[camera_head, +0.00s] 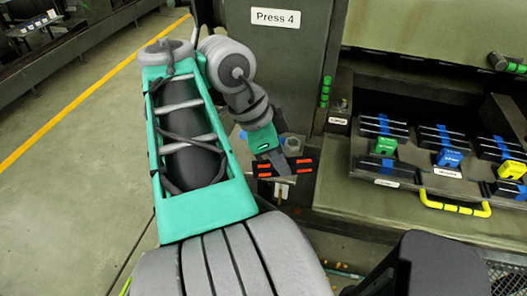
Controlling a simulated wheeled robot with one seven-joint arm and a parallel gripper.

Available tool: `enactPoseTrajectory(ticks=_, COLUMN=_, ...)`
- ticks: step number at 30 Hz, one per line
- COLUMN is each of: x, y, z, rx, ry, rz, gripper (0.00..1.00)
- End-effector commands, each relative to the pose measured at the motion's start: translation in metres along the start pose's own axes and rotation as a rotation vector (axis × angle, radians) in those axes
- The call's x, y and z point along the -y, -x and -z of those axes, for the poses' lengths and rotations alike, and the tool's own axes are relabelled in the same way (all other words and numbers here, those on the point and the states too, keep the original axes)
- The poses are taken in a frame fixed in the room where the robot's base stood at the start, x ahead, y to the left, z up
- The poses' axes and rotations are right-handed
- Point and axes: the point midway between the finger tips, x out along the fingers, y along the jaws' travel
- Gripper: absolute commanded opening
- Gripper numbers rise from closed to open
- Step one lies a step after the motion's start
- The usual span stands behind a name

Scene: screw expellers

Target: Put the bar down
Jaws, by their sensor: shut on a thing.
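My gripper (285,167) is in front of the dark press, left of the tray. Its dark fingers with orange marks show at both sides of its end. It is shut on the bar, which is mostly hidden behind the fingers, so its shape and tilt cannot be told. Several dark bars with blue bands (384,126) lie in rows in the tray (455,187) at right, apart from my gripper.
Green (385,145), blue (449,157) and yellow (511,169) blocks stand among the bars. A yellow handle (455,206) is on the tray's front. A "Press 4" sign (275,18) marks the press. A black seat-like object (430,265) stands in front. Open floor (60,210) lies at left.

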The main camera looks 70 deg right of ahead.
Motion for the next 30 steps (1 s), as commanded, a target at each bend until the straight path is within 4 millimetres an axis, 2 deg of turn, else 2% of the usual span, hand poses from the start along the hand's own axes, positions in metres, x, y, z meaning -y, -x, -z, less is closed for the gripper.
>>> enactPoseTrajectory(ticks=2, x=0.014, y=-0.009, z=-0.004, rx=-0.001, ry=-0.003, rz=-0.005, gripper=0.00)
enactPoseTrajectory(ticks=9, x=0.081, y=-0.033, z=-0.021, rx=-0.002, ry=0.003, rz=-0.004, gripper=0.00)
enactPoseTrajectory(ticks=12, x=0.101, y=-0.056, z=-0.032, rx=-0.001, ry=0.003, rz=-0.005, gripper=0.00)
enactPoseTrajectory(ticks=15, x=0.116, y=-0.070, z=-0.040, rx=-0.001, ry=0.003, rz=-0.002, gripper=0.00)
enactPoseTrajectory(ticks=21, x=0.134, y=-0.087, z=-0.049, rx=-0.001, ry=0.004, rz=-0.001, gripper=0.00)
enactPoseTrajectory(ticks=25, x=0.133, y=-0.108, z=-0.057, rx=0.000, ry=0.004, rz=0.000, gripper=0.00)
enactPoseTrajectory(ticks=30, x=0.134, y=-0.114, z=-0.060, rx=0.001, ry=0.002, rz=0.002, gripper=0.00)
